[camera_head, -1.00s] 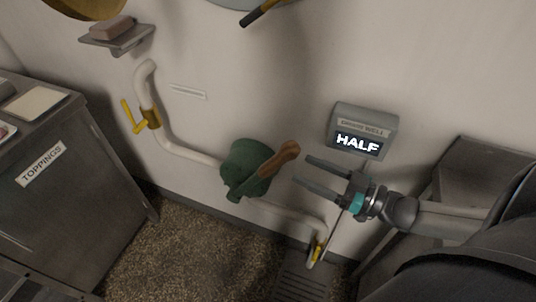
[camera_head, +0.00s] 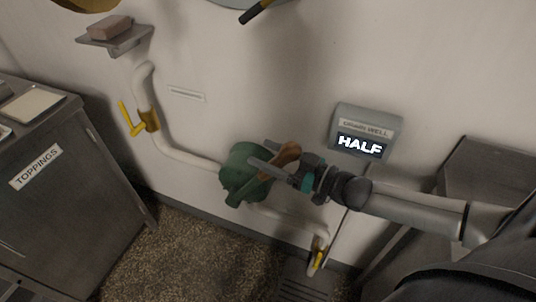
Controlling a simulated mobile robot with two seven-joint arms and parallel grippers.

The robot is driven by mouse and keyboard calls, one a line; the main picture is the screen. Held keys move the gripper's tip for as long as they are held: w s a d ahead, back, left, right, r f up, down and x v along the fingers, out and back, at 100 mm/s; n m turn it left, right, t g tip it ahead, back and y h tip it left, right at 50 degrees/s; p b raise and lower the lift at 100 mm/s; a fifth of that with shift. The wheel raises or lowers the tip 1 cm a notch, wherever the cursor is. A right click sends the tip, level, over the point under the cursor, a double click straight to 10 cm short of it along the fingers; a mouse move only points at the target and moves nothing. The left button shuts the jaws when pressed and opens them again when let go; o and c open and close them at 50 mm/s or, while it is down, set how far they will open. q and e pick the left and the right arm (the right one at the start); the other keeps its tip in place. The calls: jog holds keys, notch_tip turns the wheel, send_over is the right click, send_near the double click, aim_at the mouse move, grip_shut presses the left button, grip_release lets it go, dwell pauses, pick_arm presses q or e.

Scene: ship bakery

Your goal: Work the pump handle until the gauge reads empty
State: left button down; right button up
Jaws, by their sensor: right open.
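The green pump (camera_head: 237,172) is on the pipe along the wall. Its brown wooden handle (camera_head: 287,154) angles up to the right. My right gripper (camera_head: 258,155) is open, with its fingers reaching left at the handle, one above it and one across it. I cannot tell whether they touch it. The gauge (camera_head: 361,146) on the wall to the right reads "HALF"; its upper label is "DRAINS WELL" or similar, hard to read. My left gripper is not in view.
A white pipe (camera_head: 186,156) carries a yellow valve lever (camera_head: 132,119) at left; another yellow valve (camera_head: 318,259) is at lower right above a floor grate (camera_head: 300,289). A toppings cabinet (camera_head: 70,195) stands left, a grey cabinet (camera_head: 487,168) right. A wall shelf (camera_head: 118,40) holds a brown block.

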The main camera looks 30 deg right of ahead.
grip_shut()
dwell(0.6)
dwell(0.8)
